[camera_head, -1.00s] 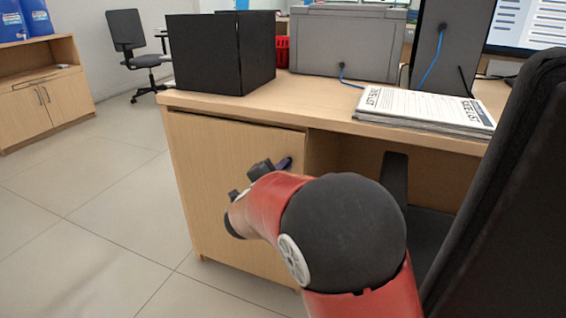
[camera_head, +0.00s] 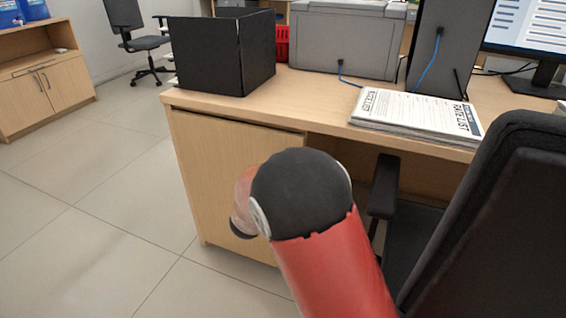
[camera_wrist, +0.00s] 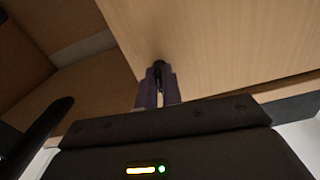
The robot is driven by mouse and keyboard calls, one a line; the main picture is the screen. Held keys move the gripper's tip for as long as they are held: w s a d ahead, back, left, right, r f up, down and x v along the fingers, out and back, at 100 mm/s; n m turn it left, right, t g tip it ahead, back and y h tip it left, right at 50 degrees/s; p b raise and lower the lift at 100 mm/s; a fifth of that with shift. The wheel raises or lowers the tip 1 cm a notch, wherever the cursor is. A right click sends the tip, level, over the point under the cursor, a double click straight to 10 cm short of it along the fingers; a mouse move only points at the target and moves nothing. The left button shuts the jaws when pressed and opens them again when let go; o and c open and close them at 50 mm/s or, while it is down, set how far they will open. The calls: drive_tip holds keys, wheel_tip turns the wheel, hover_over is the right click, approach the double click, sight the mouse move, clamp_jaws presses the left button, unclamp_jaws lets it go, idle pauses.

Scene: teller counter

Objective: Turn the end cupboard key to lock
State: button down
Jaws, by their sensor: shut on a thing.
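The end cupboard's light wood door (camera_head: 222,165) is closed under the left end of the counter. It also fills much of the wrist view (camera_wrist: 225,50). In the wrist view, my gripper (camera_wrist: 158,84) is at the door, its two purple fingers shut on a small dark key (camera_wrist: 158,66). The key's far end meets the door. Most of the key is hidden between the fingers, so its turn angle is hard to tell. In the head view my own arm hides the key and gripper.
A black office chair (camera_head: 490,215) stands close on the right, its armrest (camera_head: 384,185) near my arm. The counter top (camera_head: 310,100) holds a black box (camera_head: 205,55), a printer (camera_head: 345,40) and papers (camera_head: 420,112). The floor (camera_head: 110,190) on the left is clear.

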drive_tip(key=shift+n+p, duration=0.35)
drive_tip(key=shift+n, duration=0.25)
drive_tip(key=c, duration=1.6)
unclamp_jaws()
drive_tip(key=shift+o, duration=0.2)
drive_tip(key=v, duration=0.7)
drive_tip(key=shift+s, duration=0.4)
drive_tip(key=shift+a, duration=0.15)
